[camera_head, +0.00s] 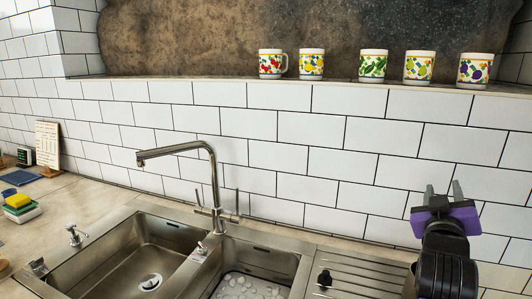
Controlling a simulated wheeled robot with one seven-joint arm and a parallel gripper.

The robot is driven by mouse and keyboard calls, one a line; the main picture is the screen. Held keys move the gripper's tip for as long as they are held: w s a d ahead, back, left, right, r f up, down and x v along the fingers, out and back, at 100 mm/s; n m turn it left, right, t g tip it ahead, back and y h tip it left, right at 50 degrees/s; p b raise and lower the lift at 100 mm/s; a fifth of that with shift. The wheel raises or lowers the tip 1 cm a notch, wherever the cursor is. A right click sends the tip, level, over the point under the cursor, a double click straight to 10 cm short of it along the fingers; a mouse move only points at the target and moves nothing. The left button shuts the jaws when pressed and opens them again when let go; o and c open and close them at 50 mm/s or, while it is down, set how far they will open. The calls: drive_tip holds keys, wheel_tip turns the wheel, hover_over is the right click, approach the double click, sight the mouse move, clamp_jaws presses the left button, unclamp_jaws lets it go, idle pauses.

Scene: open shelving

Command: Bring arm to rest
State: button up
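My gripper (444,188) is at the lower right, above the ribbed steel drainboard and in front of the white tiled wall. Its two grey fingers point up and stand apart, with the tiles showing between them. A purple part sits at the base of the fingers and looks like the gripper's own body. I see no object between the fingertips. My black arm comes up from the bottom edge below the gripper.
Several patterned mugs (373,64) stand on the ledge (200,79) above the tiles. A tall tap (215,180) rises behind the double sink (108,232). Sponges (18,203) and a small board (47,145) are on the left counter. Room around my gripper looks clear.

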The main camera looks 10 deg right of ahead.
drive_tip(key=s+a+f+n+t+y, duration=0.4)
drive_tip(key=s+a+f+y, duration=0.15)
drive_tip(key=a, duration=0.45)
drive_tip(key=s+a+f+n+t+y, duration=0.35)
drive_tip(key=s+a+f+y, duration=0.2)
drive_tip(key=a, duration=0.45)
drive_tip(key=s+a+f+m+g+y, duration=0.1)
drive_tip(key=s+a+f+g, duration=0.1)
drive_tip(key=s, duration=0.7)
drive_tip(key=s+a+f+m+g+y, duration=0.1)
drive_tip(key=s+a+f, duration=0.4)
drive_tip(key=s, duration=0.4)
drive_tip(key=s+a+f+m+g+y, duration=0.1)
drive_tip(key=s+a+f+g, duration=0.1)
drive_tip(key=s+f, duration=0.4)
drive_tip(key=s+a, duration=0.1)
drive_tip(key=s, duration=0.2)
drive_tip(key=shift+s+a+m+g, duration=0.25)
drive_tip(key=shift+a+m+g, duration=0.1)
